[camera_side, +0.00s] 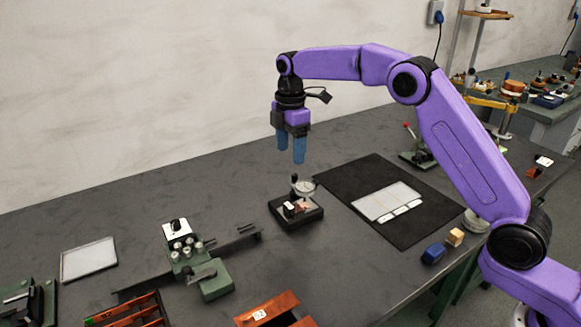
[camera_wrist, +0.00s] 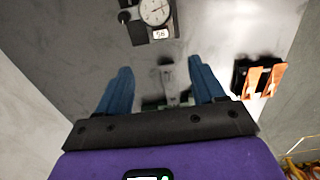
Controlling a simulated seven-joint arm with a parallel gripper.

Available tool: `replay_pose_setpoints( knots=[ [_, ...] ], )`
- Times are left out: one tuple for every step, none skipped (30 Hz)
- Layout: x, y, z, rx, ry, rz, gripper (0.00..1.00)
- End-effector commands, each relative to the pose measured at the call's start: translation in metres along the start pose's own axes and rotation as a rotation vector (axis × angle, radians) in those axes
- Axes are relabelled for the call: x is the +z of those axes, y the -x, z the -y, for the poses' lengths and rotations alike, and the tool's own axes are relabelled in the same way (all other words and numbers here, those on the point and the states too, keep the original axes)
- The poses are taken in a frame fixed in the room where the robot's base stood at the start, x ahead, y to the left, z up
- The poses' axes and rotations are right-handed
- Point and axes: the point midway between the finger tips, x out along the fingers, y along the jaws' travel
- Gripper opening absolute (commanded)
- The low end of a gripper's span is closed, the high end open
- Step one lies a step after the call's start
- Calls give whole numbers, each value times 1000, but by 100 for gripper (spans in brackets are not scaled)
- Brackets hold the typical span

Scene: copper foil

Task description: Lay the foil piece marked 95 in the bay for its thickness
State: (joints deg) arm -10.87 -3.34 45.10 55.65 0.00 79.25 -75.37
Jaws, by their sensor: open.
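My gripper (camera_side: 291,150) is open and empty, its blue fingers pointing down high above the bench, near the dial gauge. It also shows in the wrist view (camera_wrist: 160,95), with its fingers apart. The dial gauge (camera_side: 303,187) stands on a black base; the wrist view shows its round dial (camera_wrist: 155,11). A small copper-coloured piece (camera_side: 303,206) lies on the base beside a white tag. In the wrist view the tag (camera_wrist: 160,34) looks like 56, or 95 upside down. I cannot tell which bay matches; a pale panel with labels (camera_side: 385,201) lies on a black mat.
A green fixture with pale knobs (camera_side: 205,265) stands left of the gauge. Orange-brown boxes (camera_side: 270,307) and a slotted rack (camera_side: 125,312) are at the front. A pale plate (camera_side: 89,259) lies far left. Blue (camera_side: 433,252) and wooden (camera_side: 455,237) blocks sit right.

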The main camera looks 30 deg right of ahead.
Motion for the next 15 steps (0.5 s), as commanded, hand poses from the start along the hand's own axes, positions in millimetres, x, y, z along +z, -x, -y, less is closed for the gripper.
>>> replay_pose_setpoints(
  knots=[
    [0,-5,0,-2,1,0,68],
    [0,-8,1,-3,0,1,68],
    [0,-13,1,-3,0,1,68],
    [0,-17,1,-3,0,1,68],
    [0,-22,1,-4,0,1,68],
    [0,-29,1,-4,0,1,68],
    [0,-34,1,-5,0,1,68],
    [0,-40,1,-5,0,1,68],
    [0,-46,1,-4,0,1,68],
    [0,-51,2,-5,0,1,68],
    [0,-56,2,-4,0,1,68],
    [0,-63,1,-4,0,1,68],
    [0,-69,1,-4,0,1,68],
    [0,-74,2,-5,0,1,68],
    [0,-80,1,-4,0,1,68]
  ],
)
